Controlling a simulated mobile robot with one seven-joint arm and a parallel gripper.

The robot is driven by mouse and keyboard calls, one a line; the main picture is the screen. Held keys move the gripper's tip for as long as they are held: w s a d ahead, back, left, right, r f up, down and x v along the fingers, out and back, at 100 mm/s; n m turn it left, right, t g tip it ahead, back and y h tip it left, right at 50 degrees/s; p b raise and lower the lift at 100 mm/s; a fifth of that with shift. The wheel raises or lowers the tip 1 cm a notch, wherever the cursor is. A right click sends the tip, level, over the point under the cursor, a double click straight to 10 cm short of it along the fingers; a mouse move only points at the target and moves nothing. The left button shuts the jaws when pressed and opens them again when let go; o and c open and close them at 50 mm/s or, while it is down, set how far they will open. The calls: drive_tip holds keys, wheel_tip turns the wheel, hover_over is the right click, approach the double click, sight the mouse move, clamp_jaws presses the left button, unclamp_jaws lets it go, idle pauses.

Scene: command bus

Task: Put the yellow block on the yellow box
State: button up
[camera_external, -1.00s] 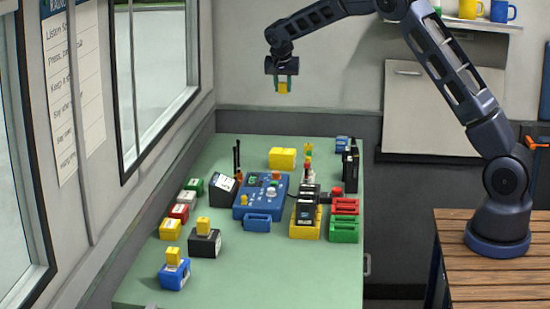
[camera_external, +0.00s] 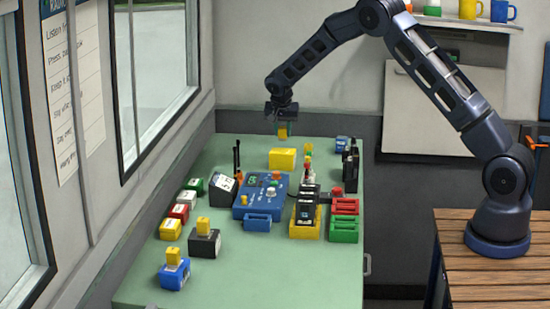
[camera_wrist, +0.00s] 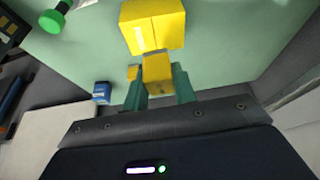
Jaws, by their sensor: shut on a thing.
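My gripper (camera_external: 283,131) is shut on a yellow block (camera_external: 282,132) and holds it in the air above the far part of the green table. The yellow box (camera_external: 282,158) sits on the table just below the block. In the wrist view the held block (camera_wrist: 157,72) shows between my green fingertips, and the yellow box (camera_wrist: 153,22) lies just beyond it. The block looks apart from the box in the external view. Two other yellow blocks stand on the black box (camera_external: 204,243) and on the blue box (camera_external: 174,274) at the near left.
A blue control panel (camera_external: 262,197) stands mid-table. Black radios (camera_external: 307,205) in a yellow holder and red and green trays (camera_external: 344,228) are at the right. A small blue box (camera_external: 342,144) is at the far right. The near right table is clear.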

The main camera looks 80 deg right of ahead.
sight(283, 140)
drive_tip(key=shift+f, duration=1.9)
drive_tip(key=shift+f, duration=0.15)
drive_tip(key=o, duration=1)
